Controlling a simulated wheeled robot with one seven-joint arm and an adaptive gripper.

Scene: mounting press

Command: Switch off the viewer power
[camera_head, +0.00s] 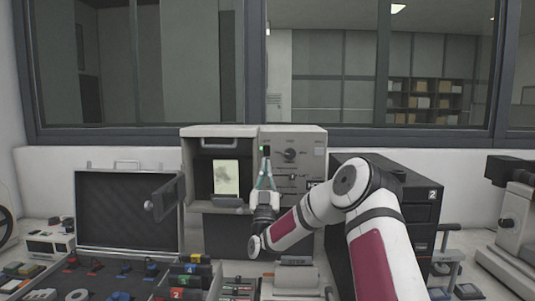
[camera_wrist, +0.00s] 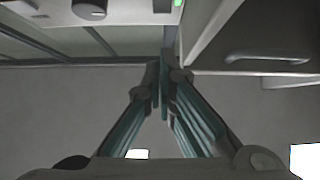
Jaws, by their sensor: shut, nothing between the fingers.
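The viewer is a grey box (camera_head: 222,134) against the back wall, with a recessed bay at left holding a pale lit picture (camera_head: 226,177). Its right-hand control panel (camera_head: 312,140) has a round knob (camera_head: 290,155), which also shows in the wrist view (camera_wrist: 90,8). A small green light (camera_head: 262,148) glows at the panel's left edge; it also shows in the wrist view (camera_wrist: 178,3). A dark switch-like part (camera_head: 267,151) sits beside it. My gripper (camera_head: 265,165) is shut and empty, its tips just below that part. Contact cannot be told. The tips also show in the wrist view (camera_wrist: 164,78).
A black unit marked 2 (camera_head: 410,215) stands right of the viewer, behind my arm. An open hinged door (camera_head: 166,199) juts out at the viewer's left. A tray of small coloured parts (camera_head: 100,275) lies front left. A microscope-like instrument (camera_head: 515,210) stands far right.

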